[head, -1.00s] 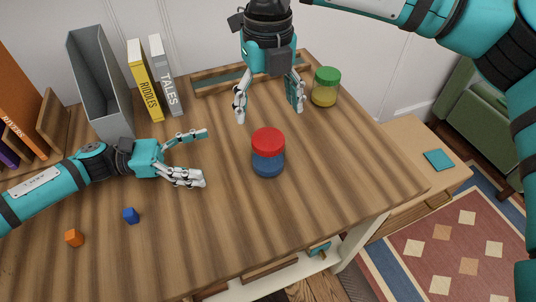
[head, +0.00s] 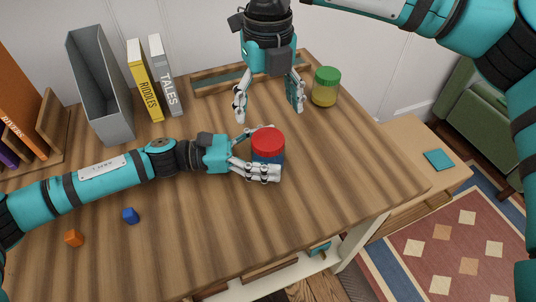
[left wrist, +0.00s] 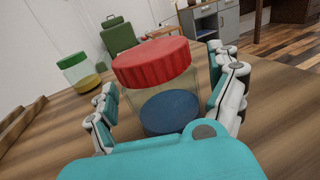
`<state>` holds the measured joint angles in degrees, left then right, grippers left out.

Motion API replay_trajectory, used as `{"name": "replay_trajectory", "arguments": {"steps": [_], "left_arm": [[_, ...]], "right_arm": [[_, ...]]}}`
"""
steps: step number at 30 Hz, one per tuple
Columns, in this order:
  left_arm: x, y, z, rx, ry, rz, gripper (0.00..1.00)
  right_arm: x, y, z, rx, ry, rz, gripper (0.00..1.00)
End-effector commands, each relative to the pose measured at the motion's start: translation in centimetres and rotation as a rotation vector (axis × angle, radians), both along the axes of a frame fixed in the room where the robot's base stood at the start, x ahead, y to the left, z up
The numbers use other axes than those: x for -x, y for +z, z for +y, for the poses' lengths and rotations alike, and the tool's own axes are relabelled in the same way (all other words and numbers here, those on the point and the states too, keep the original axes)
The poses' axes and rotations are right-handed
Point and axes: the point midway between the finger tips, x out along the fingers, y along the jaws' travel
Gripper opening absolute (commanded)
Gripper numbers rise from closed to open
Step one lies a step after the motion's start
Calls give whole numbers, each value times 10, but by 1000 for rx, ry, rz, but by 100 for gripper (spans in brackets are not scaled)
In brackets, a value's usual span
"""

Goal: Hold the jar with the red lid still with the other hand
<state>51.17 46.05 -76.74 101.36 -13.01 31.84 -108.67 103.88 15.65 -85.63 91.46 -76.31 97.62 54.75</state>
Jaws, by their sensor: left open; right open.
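The jar with the red lid (head: 268,142) stands upright on the wooden table, with something blue inside. In the left wrist view the jar (left wrist: 152,75) shows between my fingers, its clear wall and blue contents visible. My left gripper (head: 262,153) is open, with its fingers on either side of the jar; I cannot tell whether they touch it. My right gripper (head: 270,97) is open and empty, pointing down above the table behind the jar. A jar with a green lid (head: 325,87) and yellow contents stands to its right; it also shows in the left wrist view (left wrist: 78,72).
A grey file holder (head: 101,85), a yellow book (head: 146,82) and a grey book (head: 165,75) stand at the back left. The table right of the red-lidded jar is clear.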

Motion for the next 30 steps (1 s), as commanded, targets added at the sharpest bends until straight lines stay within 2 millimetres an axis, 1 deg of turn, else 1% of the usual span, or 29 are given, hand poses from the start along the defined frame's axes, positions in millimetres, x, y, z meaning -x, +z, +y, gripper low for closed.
{"name": "replay_trajectory", "arguments": {"steps": [5,6,26,27,30], "left_arm": [[0,0,0,0,0,0,91],[0,0,0,0,0,0,88],[0,0,1,0,1,0,2],[0,0,1,0,1,0,0],[0,0,1,0,1,0,0]], "right_arm": [[0,0,0,0,0,0,80],[0,0,0,0,0,0,80],[0,0,0,0,0,0,80],[0,0,0,0,-3,0,80],[0,0,0,0,-57,0,80]]}}
